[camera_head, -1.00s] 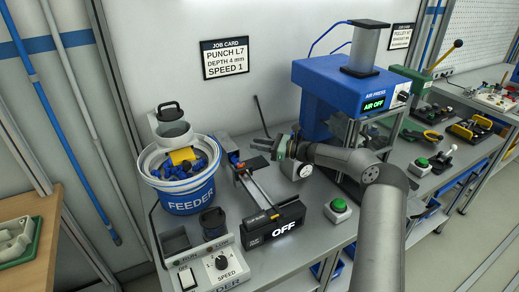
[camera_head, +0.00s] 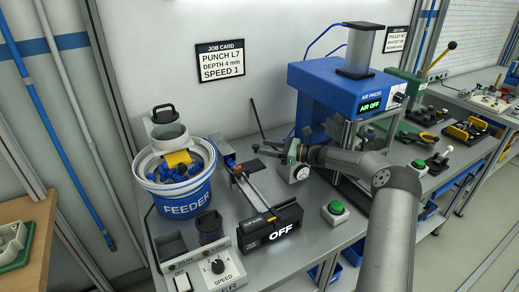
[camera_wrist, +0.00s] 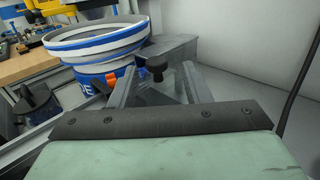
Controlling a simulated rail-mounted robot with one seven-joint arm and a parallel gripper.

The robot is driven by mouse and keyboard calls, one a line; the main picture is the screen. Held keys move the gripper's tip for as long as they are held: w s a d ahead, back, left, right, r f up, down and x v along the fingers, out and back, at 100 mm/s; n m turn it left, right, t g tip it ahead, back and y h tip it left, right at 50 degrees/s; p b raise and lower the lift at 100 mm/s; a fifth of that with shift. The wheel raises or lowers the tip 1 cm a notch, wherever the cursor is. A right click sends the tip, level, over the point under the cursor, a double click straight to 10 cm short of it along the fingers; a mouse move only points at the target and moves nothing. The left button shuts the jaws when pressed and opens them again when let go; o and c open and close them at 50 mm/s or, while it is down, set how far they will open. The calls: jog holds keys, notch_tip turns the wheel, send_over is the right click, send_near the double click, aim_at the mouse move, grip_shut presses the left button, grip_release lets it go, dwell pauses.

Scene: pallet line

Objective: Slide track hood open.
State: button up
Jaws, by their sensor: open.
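The feeder track (camera_head: 259,191) runs from the blue-and-white feeder bowl's side down to a black unit reading OFF (camera_head: 281,228). I cannot pick out the hood clearly in the head view. In the wrist view, the two grey fingers (camera_wrist: 158,84) are spread. A black knob (camera_wrist: 155,67) shows between them, in front of a grey block (camera_wrist: 172,48). Whether the fingers touch the knob cannot be told. The knob's lower part and the track beneath are hidden.
The feeder bowl (camera_head: 183,197) stands left of the track. A speed control box (camera_head: 217,270) is at the front. A green button (camera_head: 336,208) and the blue air press (camera_head: 325,84) are to the right. A thin black rod (camera_head: 258,118) rises behind my gripper.

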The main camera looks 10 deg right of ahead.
jog(key=shift+v, duration=1.55)
jog(key=s+a+n+g+h, duration=0.1)
jog(key=s+a+n+g, duration=0.1)
jog(key=s+a, duration=0.1)
jog(key=s+a+n+g+h, duration=0.1)
jog(key=s+a+n+g, duration=0.1)
jog(key=s+a+n, duration=0.1)
jog(key=s+a+n+g+h, duration=0.1)
jog(key=s+a+n+h, duration=0.1)
jog(key=s+a, duration=0.2)
jog(key=shift+s+a+r+g+b, duration=0.1)
jog(key=shift+a+r+g+b, duration=0.1)
jog(key=shift+a, duration=0.25)
jog(key=shift+s+a+r+g+b, duration=0.1)
jog(key=shift+a+r+g, duration=0.1)
jog(key=shift+a, duration=0.3)
jog(key=s+d+n+h, duration=0.2)
jog(key=s+n+h, duration=0.2)
jog(key=s, duration=0.8)
jog(key=s+d+n+g+h, duration=0.1)
jog(key=s+n+h, duration=0.3)
jog(key=s, duration=0.9)
jog(key=s+d+n+h, duration=0.2)
jog(key=s+n+h, duration=0.2)
jog(key=s+n, duration=0.4)
jog(key=s, duration=0.5)
jog(key=shift+d+r, duration=0.35)
jog(key=shift+r, duration=0.05)
